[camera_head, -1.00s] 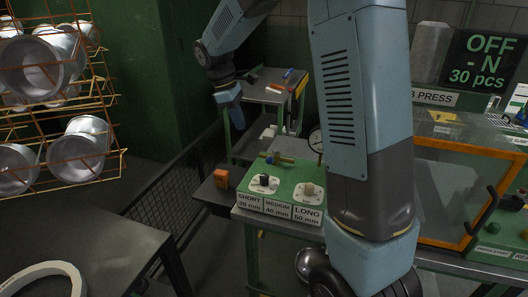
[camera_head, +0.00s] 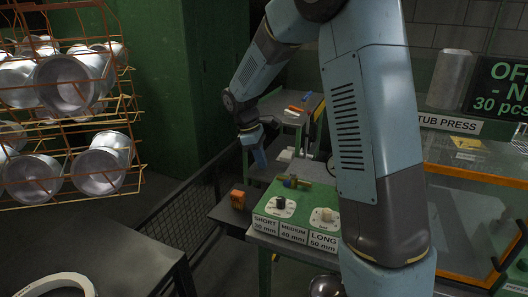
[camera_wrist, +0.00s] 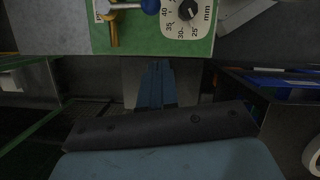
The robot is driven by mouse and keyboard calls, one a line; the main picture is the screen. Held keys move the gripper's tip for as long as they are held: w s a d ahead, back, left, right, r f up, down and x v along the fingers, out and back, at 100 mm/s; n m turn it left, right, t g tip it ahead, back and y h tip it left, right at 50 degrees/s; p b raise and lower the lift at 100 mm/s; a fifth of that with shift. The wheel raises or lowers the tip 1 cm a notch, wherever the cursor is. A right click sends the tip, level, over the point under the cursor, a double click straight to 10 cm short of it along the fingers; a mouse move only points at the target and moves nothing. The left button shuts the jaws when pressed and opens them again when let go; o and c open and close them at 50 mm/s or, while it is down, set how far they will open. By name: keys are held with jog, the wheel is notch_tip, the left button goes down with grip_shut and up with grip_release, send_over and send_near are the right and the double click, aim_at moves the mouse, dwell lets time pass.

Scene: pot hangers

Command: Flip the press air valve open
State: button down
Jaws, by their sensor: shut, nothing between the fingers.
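The press air valve (camera_head: 291,182) is a small brass-yellow fitting at the back of the green control panel (camera_head: 290,200). In the wrist view the valve (camera_wrist: 114,20) shows at the top edge, with a pale lever ending in a blue ball knob (camera_wrist: 150,6). The lever's far side is cut off by the frame. My gripper (camera_head: 260,166) points down, left of and behind the valve in the head view, apart from it. In the wrist view my gripper's fingers (camera_wrist: 157,68) are together and empty, below the panel's edge in the picture.
Two dial knobs (camera_head: 280,203) sit on the panel above the SHORT, MEDIUM and LONG labels. An orange block (camera_head: 237,199) lies on a dark shelf to the left. The tub press enclosure (camera_head: 470,200) stands right. An orange rack with metal pots (camera_head: 70,120) stands left.

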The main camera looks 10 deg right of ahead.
aim_at(290, 178)
jog(key=x, duration=0.4)
jog(key=shift+d+f, duration=0.15)
jog(key=shift+f, duration=0.25)
jog(key=shift+s+d, duration=0.3)
jog(key=shift+d, duration=0.2)
jog(key=shift+s+d, duration=0.25)
jog(key=shift+d, duration=0.3)
jog(key=shift+s+d+f, duration=0.15)
jog(key=shift+s+d, duration=0.15)
jog(key=shift+d, duration=0.4)
